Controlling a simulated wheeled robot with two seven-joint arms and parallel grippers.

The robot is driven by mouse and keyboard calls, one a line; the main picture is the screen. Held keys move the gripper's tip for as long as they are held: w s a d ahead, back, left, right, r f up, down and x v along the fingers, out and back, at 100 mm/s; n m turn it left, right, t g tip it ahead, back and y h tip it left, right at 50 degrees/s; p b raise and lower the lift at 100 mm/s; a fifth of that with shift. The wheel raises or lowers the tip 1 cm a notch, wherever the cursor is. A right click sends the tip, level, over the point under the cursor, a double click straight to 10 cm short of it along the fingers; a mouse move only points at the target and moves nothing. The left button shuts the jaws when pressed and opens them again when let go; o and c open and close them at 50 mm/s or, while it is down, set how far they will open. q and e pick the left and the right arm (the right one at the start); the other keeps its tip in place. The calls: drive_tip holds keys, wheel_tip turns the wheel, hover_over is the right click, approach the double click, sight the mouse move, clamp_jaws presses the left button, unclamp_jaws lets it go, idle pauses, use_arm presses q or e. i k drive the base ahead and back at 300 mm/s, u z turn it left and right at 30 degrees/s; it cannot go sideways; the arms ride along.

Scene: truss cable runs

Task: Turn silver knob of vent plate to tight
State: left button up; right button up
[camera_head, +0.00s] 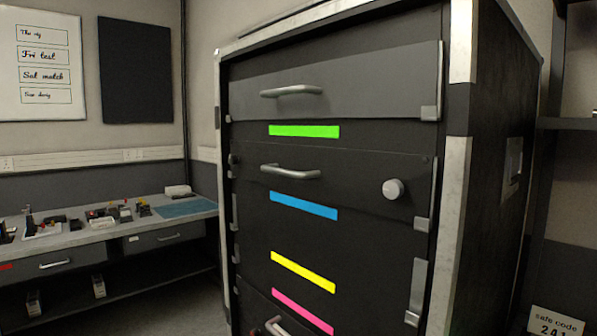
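A silver round knob (393,189) sits on the right side of a dark panel (350,180) in a tall black rack case. This panel has a silver handle (291,172) at its left and a blue strip (303,206) under it. The knob's face shows no mark clear enough to read its turn position. No label naming the vent plate is visible. Neither of my grippers is in view.
The rack case (485,170) has metal edges and stands close in front. Green (304,131), yellow (303,271) and pink (301,311) strips mark other panels. A cluttered workbench (85,236) stands at the left; a "safe code" sign (556,322) is at lower right.

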sight(393, 189)
drive_tip(key=u, duration=2.05)
drive_tip(key=i, duration=1.55)
drive_tip(key=z, duration=3.7)
